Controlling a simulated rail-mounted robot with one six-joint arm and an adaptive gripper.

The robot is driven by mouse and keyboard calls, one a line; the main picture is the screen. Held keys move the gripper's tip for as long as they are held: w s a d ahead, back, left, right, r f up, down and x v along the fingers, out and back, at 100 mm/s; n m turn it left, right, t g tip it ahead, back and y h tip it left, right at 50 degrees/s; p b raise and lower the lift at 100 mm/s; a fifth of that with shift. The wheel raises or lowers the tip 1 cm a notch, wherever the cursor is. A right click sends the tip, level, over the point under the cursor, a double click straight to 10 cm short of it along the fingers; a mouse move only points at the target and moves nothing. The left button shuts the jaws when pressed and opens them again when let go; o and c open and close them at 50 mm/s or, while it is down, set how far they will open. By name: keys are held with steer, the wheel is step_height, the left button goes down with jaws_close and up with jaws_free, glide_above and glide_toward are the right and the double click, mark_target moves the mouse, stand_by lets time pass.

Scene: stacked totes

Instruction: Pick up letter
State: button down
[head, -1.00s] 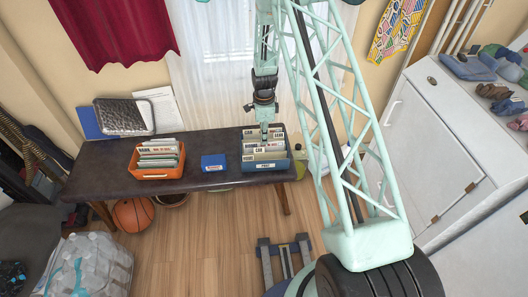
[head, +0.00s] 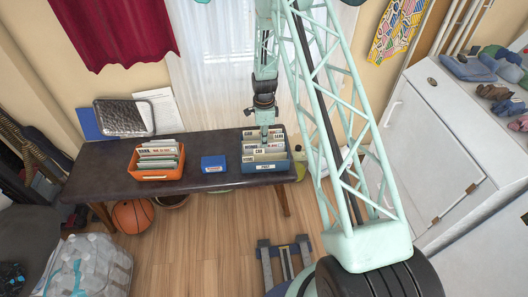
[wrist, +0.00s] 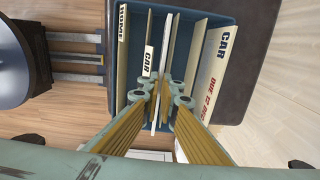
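A blue tote (head: 263,166) stands at the right end of the dark bench. It holds upright cards and dividers, some marked CAR. My gripper (head: 265,138) points down into this tote. In the wrist view my gripper (wrist: 165,88) has its fingertips among the cards, close together on either side of a thin, pale upright sheet (wrist: 155,118), which may be the letter. I cannot tell whether the fingers press on it. A wide card with CAR and red print (wrist: 211,70) stands to the right, and a CAR divider (wrist: 148,60) to the left. The fingers hide part of the tote.
An orange tote (head: 158,175) with upright cards stands on the bench (head: 108,172) to the left. A small blue box (head: 213,164) lies between the totes. A silver tray (head: 124,117) leans at the back. A basketball (head: 132,215) is on the floor, and a white cabinet (head: 425,140) stands right.

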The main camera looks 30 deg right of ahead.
steer(key=shift+r, duration=0.1)
step_height(320, 180, up, 18)
steer(key=p, duration=0.3)
stand_by(0.7)
steer(key=shift+a, duration=0.1)
stand_by(0.6)
steer(key=s+a+r+n, duration=0.1)
steer(key=s+a+n, duration=0.2)
steer(key=a+n, duration=0.8)
steer(key=s+a+r+n, duration=0.2)
steer(key=s+a+n, duration=0.2)
steer(key=a+n, duration=0.7)
steer(key=shift+r+n, duration=0.15)
steer(key=shift+n, duration=0.25)
